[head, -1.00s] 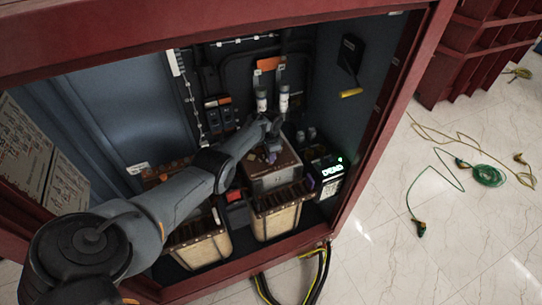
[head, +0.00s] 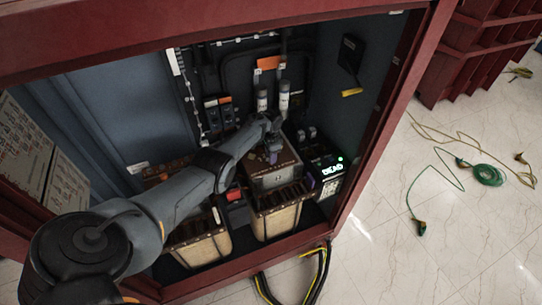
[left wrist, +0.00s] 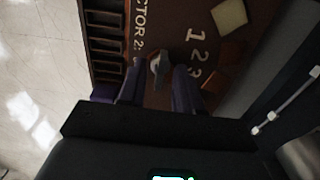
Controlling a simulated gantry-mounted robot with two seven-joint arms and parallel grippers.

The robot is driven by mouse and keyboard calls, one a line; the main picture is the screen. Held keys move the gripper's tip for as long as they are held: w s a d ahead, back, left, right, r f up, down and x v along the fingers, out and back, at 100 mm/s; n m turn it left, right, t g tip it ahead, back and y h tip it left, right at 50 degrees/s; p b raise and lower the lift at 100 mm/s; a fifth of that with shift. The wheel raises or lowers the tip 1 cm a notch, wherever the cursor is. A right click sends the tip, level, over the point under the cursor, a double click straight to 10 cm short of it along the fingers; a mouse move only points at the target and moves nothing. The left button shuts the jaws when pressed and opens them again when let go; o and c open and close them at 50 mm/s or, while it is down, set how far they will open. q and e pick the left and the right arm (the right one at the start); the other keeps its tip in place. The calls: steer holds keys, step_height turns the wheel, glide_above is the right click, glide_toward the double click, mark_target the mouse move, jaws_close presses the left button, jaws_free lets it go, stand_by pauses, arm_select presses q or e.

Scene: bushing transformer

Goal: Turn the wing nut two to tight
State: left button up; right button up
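The brown panel (left wrist: 160,25) in the left wrist view carries white lettering, part of it reading "CTOR 2:" and the numbers 1, 2, 3. A small metallic wing nut (left wrist: 157,68) stands on this panel beside the lettering. My left gripper (left wrist: 158,88) has its two purple fingers apart, one on each side of the wing nut, with gaps visible. In the head view my left gripper (head: 272,158) points down at the top of the brown box (head: 282,178) inside the cabinet. The wing nut is hidden there. My right gripper is in neither view.
The red cabinet frame (head: 385,130) surrounds the work area. Two white-topped cylinders (head: 284,98) stand behind the gripper. A tester with a lit green "DEAD" display (head: 332,170) sits to the right. Tan slotted boxes (head: 276,220) stand in front. Green cable (head: 487,175) lies on the floor outside.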

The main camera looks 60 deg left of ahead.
arm_select(q)
step_height(320, 180, up, 11)
steer(key=p, duration=0.4)
steer(key=shift+f+p, duration=0.15)
steer(key=shift+p, duration=0.15)
steer(key=shift+f, duration=0.1)
steer(key=s+d+f+y, duration=0.1)
steer(key=s+d+f, duration=0.15)
steer(key=d, duration=0.45)
steer(key=s+d+f+m+t+y, duration=0.1)
steer(key=s+d+f, duration=0.1)
steer(key=s+d, duration=0.3)
steer(key=s+d+f+y, duration=0.1)
steer(key=s+d+f, duration=0.15)
steer(key=d, duration=0.55)
steer(key=s+d+r+t+h, duration=0.15)
steer(key=s+d+r, duration=0.25)
steer(key=s+d, duration=0.65)
steer(key=s+d+r+t+h, duration=0.1)
steer(key=s+d+r, duration=0.2)
steer(key=d, duration=0.2)
steer(key=s+d+r+h, duration=0.1)
steer(key=s+d+r, duration=0.2)
steer(key=d, duration=0.2)
step_height(320, 180, up, 17)
steer(key=p, duration=1.6)
steer(key=shift+w+a+f+n+p, duration=0.15)
steer(key=shift+w+n+p, duration=0.2)
steer(key=shift+n+p, duration=0.05)
